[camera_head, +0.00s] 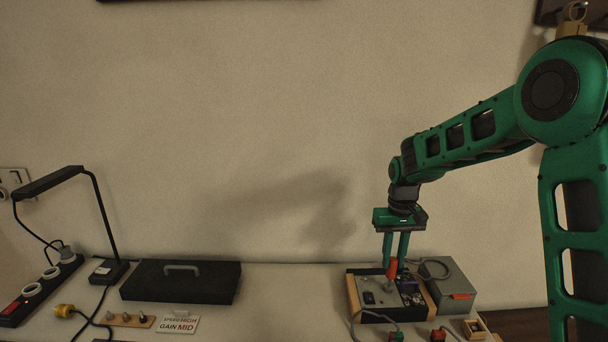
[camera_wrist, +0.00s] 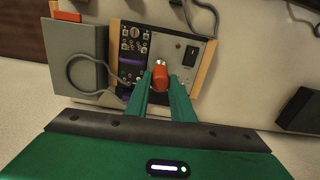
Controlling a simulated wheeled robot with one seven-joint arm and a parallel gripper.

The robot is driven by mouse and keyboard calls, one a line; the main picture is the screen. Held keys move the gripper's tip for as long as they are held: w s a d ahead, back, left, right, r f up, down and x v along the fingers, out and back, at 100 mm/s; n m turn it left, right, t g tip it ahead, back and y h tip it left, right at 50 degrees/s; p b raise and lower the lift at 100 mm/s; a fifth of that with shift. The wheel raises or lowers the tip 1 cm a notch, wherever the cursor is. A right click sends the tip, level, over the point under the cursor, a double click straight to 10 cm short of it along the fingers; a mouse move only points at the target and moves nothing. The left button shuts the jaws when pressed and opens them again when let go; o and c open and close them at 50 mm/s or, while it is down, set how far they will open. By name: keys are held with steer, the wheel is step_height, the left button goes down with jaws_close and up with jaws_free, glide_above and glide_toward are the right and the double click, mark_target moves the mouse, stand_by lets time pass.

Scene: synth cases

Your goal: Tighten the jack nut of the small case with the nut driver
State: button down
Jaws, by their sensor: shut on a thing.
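My gripper (camera_head: 394,262) points down over the wood-sided synth case (camera_head: 352,295) and is shut on the red-orange handle of the nut driver (camera_head: 392,270). In the wrist view the handle (camera_wrist: 160,78) sits between the green fingertips (camera_wrist: 161,86). The driver stands roughly upright over the case's panels; its lower end is hidden in the wrist view. The case shows a grey panel (camera_wrist: 190,52) with a black switch and a dark panel (camera_wrist: 132,45) with several knobs and jacks. I cannot make out the jack nut, or whether the driver touches it.
A grey box (camera_head: 450,280) with a red label stands close to the case's right. Cables and small red and green parts (camera_head: 438,334) lie in front. A black lidded case (camera_head: 182,282), lamp (camera_head: 100,225) and power strip (camera_head: 40,290) are left.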

steer(key=shift+m, duration=0.3)
steer(key=shift+d+m, duration=0.1)
steer(key=shift+m, duration=1.2)
steer(key=c, duration=1.5)
jaws_free()
steer(key=shift+o, duration=0.2)
steer(key=shift+r, duration=0.1)
